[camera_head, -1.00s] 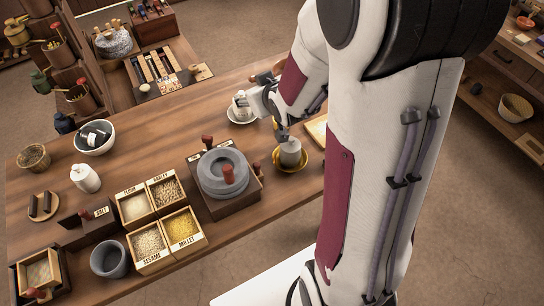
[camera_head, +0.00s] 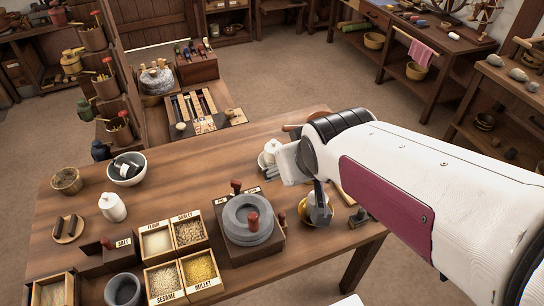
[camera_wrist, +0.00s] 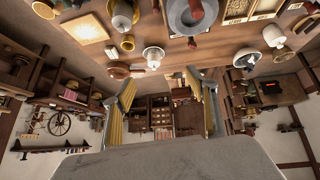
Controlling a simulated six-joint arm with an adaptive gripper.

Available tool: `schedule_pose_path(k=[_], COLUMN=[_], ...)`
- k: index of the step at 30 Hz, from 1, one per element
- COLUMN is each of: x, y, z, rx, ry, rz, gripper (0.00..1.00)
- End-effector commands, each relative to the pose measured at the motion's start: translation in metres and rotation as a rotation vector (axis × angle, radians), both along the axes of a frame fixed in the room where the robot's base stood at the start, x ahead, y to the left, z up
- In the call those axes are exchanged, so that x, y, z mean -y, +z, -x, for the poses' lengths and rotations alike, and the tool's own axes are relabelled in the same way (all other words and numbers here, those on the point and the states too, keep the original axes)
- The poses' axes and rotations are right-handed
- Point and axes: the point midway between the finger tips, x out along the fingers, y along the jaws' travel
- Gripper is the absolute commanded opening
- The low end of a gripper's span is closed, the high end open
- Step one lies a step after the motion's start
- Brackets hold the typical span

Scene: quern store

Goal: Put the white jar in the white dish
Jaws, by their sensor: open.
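A white jar (camera_head: 112,207) stands upright on the left part of the table. A white dish (camera_head: 126,170) behind it holds a dark jar or bottle. A second white vessel (camera_head: 270,150) stands at the far right of the table, on what looks like a pale saucer, partly hidden by my arm. In the upside-down wrist view, the white jar (camera_wrist: 274,36) and the white dish (camera_wrist: 247,62) show at upper right. My gripper (camera_wrist: 163,95) is open, with nothing between its fingers. It is at the table's right side, well away from the white jar.
The quern (camera_head: 247,222), the grain boxes (camera_head: 158,240) and a grey pot (camera_head: 123,290) fill the middle and front. A yellow dish (camera_head: 316,222) with a pale vessel sits right of the quern, partly behind my arm.

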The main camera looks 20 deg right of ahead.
Motion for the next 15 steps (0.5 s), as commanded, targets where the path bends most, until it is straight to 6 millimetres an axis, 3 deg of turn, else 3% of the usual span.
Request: schedule_pose_path(k=[9,15], x=[-0.027,-0.039], y=[0.017,0.021], z=[0.07,0.105], rx=[-0.081,-0.125], ry=[0.02,0.035], rz=[-0.051,-0.077], gripper=[0.58,0.58])
